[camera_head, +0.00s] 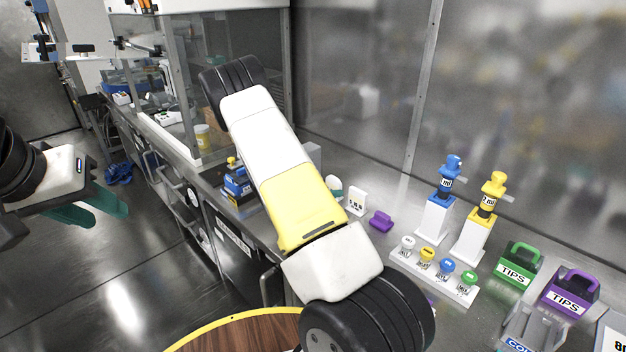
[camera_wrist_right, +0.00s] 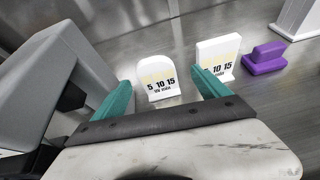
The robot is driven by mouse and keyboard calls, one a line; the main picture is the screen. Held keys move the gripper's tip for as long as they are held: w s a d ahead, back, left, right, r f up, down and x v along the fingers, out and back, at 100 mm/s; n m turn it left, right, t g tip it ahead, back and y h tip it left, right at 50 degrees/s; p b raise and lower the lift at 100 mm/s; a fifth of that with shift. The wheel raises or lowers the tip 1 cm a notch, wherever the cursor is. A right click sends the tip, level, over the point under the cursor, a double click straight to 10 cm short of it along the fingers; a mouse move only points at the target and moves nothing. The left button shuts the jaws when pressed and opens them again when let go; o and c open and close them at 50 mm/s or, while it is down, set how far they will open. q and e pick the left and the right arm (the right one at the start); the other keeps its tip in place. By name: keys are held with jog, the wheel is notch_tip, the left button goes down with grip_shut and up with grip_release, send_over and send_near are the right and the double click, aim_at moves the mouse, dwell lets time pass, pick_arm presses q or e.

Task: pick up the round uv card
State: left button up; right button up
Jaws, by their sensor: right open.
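The round UV card (camera_wrist_right: 156,72), white with a rounded top and "5 10 15" print, stands upright on the bench. In the right wrist view it appears between the two teal fingers of my right gripper (camera_wrist_right: 161,82), which is open. I cannot tell how deep the card is between them. In the head view the card (camera_head: 334,183) shows only partly beside my right arm, which hides most of that gripper. A square-topped white card (camera_wrist_right: 219,55) stands just right of it, and also shows in the head view (camera_head: 357,200). My left gripper (camera_head: 108,214) is open and empty above the floor.
A purple block (camera_head: 381,221) lies right of the square card. A white rack of small capped vials (camera_head: 435,277), blue (camera_head: 447,185) and yellow (camera_head: 490,205) pipette-like stands and tip boxes (camera_head: 520,262) are further right. A grey box (camera_wrist_right: 50,85) stands close left of my right gripper.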

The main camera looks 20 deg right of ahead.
aim_at(338, 185)
jog(key=shift+w+f+n, duration=0.3)
jog(key=shift+f+n, duration=0.1)
jog(key=shift+w+d+f, duration=0.15)
jog(key=shift+d+f, duration=0.05)
jog(key=shift+d, duration=0.1)
jog(key=shift+t, duration=0.3)
jog(key=x, duration=0.7)
jog(key=shift+d+r, duration=0.15)
jog(key=shift+r, duration=0.05)
jog(key=c, duration=1.4)
